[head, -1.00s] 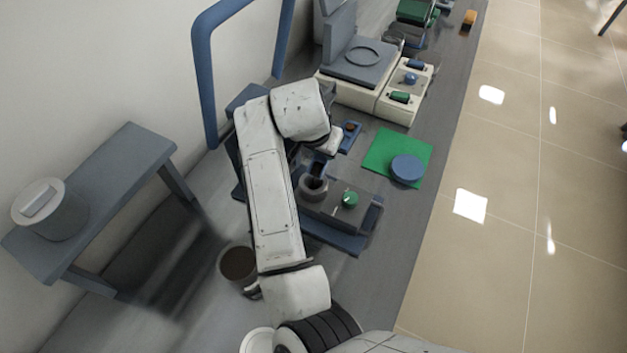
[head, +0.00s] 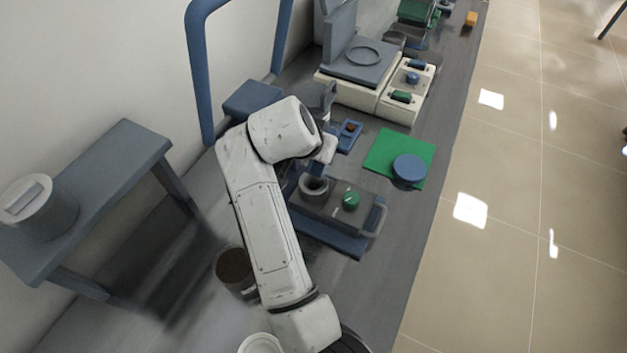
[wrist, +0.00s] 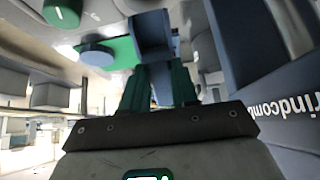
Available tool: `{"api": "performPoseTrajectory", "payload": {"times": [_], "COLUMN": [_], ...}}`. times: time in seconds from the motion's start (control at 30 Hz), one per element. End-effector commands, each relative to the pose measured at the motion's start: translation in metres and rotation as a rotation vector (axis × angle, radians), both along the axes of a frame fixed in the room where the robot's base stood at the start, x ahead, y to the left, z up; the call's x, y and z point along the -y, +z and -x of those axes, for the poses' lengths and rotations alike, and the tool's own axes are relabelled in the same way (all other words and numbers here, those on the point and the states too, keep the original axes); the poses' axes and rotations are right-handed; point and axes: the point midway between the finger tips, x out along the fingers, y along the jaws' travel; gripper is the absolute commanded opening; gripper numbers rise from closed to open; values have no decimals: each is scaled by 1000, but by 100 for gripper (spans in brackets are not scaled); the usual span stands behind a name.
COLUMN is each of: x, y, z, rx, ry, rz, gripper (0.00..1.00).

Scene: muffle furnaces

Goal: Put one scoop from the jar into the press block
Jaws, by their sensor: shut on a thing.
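In the wrist view the green fingers of my gripper (wrist: 158,78) are shut on a blue-grey, box-shaped piece (wrist: 152,38), which looks like the scoop. I cannot see whether it holds any powder. In the head view my arm hides the fingers and most of what they hold. The jar (head: 235,268), a round pot with brown contents, stands open on the bench left of my arm. The press block (head: 330,208) is a grey block with a dark ring-shaped opening (head: 313,187) and a green knob (head: 350,201). My gripper is behind the block, apart from the jar.
A green mat (head: 383,148) with a blue disc (head: 409,168) lies right of the block. A small blue tray (head: 357,128) lies behind it. A blue frame (head: 200,80) and a grey stand (head: 120,160) with a lidded pot (head: 38,205) are left.

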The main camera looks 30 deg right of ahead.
Motion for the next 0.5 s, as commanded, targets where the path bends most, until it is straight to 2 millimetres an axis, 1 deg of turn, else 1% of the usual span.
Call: {"api": "performPoseTrajectory", "payload": {"times": [0.1, 0.5], "x": [-2, -8], "y": [-3, 1], "z": [2, 6], "rx": [17, 93], "ry": [1, 1], "rz": [30, 130], "gripper": [0, 0]}}
